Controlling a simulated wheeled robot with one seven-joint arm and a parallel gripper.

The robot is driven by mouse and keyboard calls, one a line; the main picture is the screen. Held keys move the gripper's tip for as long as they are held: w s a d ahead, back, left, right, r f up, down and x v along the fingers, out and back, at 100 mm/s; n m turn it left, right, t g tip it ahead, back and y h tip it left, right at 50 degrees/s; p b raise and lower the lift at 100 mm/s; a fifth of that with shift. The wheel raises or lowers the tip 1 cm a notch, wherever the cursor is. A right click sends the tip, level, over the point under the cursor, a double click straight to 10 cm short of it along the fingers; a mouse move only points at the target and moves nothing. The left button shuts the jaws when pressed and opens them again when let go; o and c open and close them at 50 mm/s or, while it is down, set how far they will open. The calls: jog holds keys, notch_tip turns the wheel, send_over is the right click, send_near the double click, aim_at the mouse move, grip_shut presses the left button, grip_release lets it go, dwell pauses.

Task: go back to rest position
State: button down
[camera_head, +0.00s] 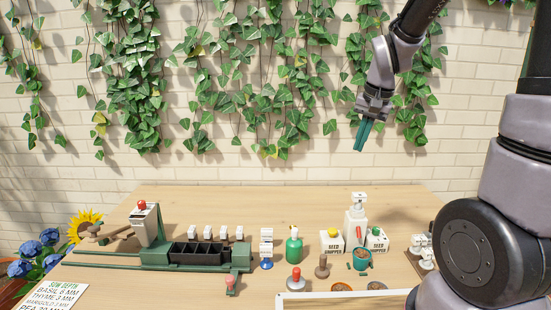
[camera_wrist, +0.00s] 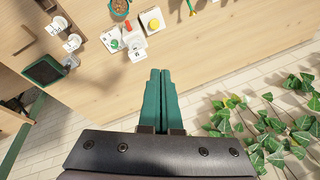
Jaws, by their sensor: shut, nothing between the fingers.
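My gripper (camera_head: 362,136) is in the air at the upper right in the head view, well above the back of the table and in front of the brick wall. Its two green fingers point down and are closed together with nothing between them. They also show in the wrist view (camera_wrist: 160,74), shut over the table's edge. The wooden table (camera_head: 130,287) stands below, and nothing touches my gripper.
On the table are a green rail device with a black cell tray (camera_head: 198,265), a green spray bottle (camera_head: 293,250), two seed hopper boxes (camera_head: 331,243) and a teal pot (camera_head: 361,260). Ivy (camera_head: 250,100) hangs on the wall near my arm. The air around my gripper is free.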

jog(key=s+d+r+n+t, duration=0.1)
jog(key=s+r+t, duration=0.3)
jog(key=s+r, duration=0.8)
jog(key=s+d, duration=0.1)
jog(key=s, duration=0.2)
jog(key=shift+s+d+r+y, duration=0.15)
jog(key=shift+s+r+y, duration=0.1)
jog(key=shift+r+y, duration=0.05)
